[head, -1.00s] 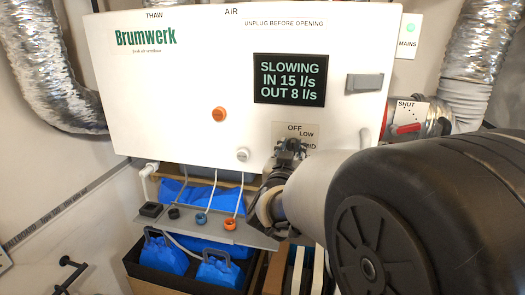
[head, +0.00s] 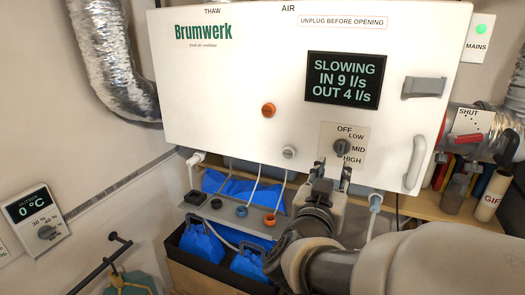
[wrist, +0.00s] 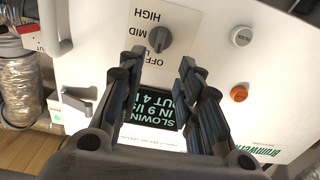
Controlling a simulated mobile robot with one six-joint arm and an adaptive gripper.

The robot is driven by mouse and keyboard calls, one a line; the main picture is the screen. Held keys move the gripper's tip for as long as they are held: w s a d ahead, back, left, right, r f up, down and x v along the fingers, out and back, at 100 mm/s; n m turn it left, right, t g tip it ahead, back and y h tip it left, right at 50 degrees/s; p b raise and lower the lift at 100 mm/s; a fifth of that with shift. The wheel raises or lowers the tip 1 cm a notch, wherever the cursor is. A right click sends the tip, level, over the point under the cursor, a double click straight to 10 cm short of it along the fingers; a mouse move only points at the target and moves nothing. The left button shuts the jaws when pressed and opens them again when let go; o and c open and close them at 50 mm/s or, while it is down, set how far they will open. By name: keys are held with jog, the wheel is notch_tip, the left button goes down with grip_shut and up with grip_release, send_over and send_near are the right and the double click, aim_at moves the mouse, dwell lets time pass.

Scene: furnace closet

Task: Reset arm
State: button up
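My gripper (head: 333,176) is in front of the white Brumwerk ventilator (head: 225,100), just below its speed knob (head: 338,147). In the wrist view my gripper (wrist: 152,76) has its two dark fingers well apart with nothing between them. The grey knob (wrist: 159,39) shows beyond the fingertips, apart from them. It seems to point at OFF, on a plate marked OFF, LOW, MID, HIGH. The display (head: 343,80) reads "SLOWING IN 9 l/s OUT 4 l/s"; the fingers partly cover it in the wrist view.
A shelf with plugs (head: 225,213) and blue jugs (head: 203,244) are below the ventilator. A red-handled duct valve marked SHUT (head: 469,138) and bottles are at right. A 0 °C wall panel (head: 35,216) and black rail (head: 100,262) are at left.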

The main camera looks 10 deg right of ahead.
jog(key=shift+s+a, duration=0.2)
jog(key=shift+s, duration=0.2)
jog(key=s+a+f+n+g+y+b, duration=0.2)
jog(key=s+a+f+n+y+b, duration=0.1)
jog(key=a+f+y+b, duration=0.5)
jog(key=s+a+f+n+g+y+b, duration=0.1)
jog(key=s+a+f+n+y+b, duration=0.3)
jog(key=f, duration=0.6)
jog(key=s+d+f+g+h+b, duration=0.2)
jog(key=s+f+g+b, duration=0.4)
jog(key=s+f, duration=0.7)
jog(key=s+g, duration=0.1)
jog(key=s, duration=0.2)
jog(key=shift+s+d+f+b, duration=0.25)
jog(key=shift+s+f+b, duration=0.05)
jog(key=shift+b, duration=0.05)
